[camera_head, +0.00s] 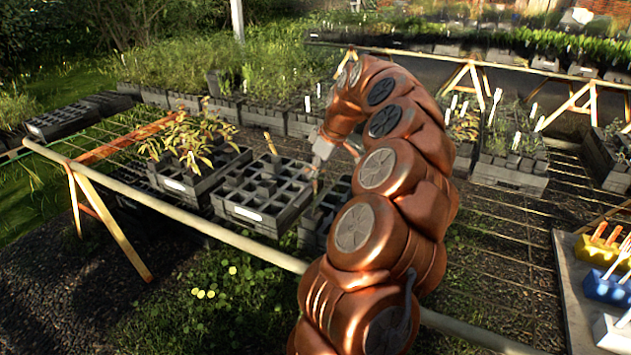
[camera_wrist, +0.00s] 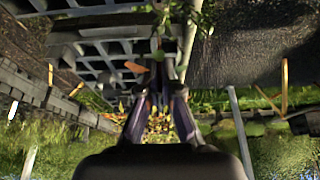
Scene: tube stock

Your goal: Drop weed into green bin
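My gripper (camera_wrist: 160,82) shows in the wrist view, its two dark fingers converging near the middle, over a dark tray. A small green leaf (camera_wrist: 158,56) shows at the fingertips. I cannot tell whether the fingers hold a stem. A leafy yellow-green plant (camera_head: 190,140) stands in the left tray (camera_head: 185,185). I cannot tell which plant is the weed. I cannot make out a green bin.
A mostly empty black cell tray (camera_head: 262,212) lies in front of the arm, left of it. On a side table (camera_head: 572,290) at right stand a yellow box (camera_head: 597,252), a blue box (camera_head: 605,288) and a white box (camera_head: 612,333). A metal rail (camera_head: 230,238) crosses the front.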

